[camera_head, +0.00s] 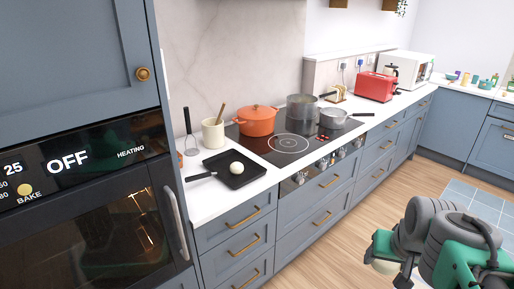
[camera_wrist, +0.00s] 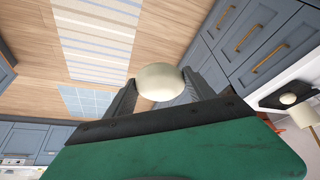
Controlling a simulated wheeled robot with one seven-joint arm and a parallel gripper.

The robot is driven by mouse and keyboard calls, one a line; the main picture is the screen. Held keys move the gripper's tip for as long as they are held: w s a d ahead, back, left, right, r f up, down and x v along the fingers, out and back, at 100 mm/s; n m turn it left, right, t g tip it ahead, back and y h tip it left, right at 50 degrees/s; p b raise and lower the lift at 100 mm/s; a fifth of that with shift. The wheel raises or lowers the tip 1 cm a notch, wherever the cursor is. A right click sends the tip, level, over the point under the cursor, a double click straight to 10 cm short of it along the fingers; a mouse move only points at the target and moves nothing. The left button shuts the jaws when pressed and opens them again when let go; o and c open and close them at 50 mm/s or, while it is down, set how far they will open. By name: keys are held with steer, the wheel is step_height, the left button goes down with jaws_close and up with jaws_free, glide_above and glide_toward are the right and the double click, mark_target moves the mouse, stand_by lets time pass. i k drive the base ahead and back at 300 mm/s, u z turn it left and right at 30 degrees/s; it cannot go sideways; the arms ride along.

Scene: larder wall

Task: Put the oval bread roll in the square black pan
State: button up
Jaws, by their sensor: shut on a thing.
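The square black pan (camera_head: 250,181) lies flat on the white counter left of the hob, its handle pointing left. A small pale round thing (camera_head: 236,168) sits in it. My gripper (camera_head: 385,258) is at the lower right, over the floor and well away from the counter. In the wrist view its dark fingers are shut on a pale cream oval roll (camera_wrist: 158,82), held between the fingertips. The roll (camera_head: 384,267) shows only partly in the head view, below the fingers. The pan (camera_wrist: 272,101) also shows at the right edge of the wrist view.
A cream crock (camera_head: 213,135) and a whisk (camera_head: 189,135) stand behind the pan. An orange pot (camera_head: 257,121), a tall grey pot (camera_head: 301,112) and a saucepan (camera_head: 334,120) are on the hob. A red toaster (camera_head: 374,87) stands further along. The floor before the drawers is clear.

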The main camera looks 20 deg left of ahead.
mark_target(226, 163)
steer(key=i, duration=2.3)
steer(key=u, duration=4.1)
steer(key=i, duration=0.5)
steer(key=z, duration=0.05)
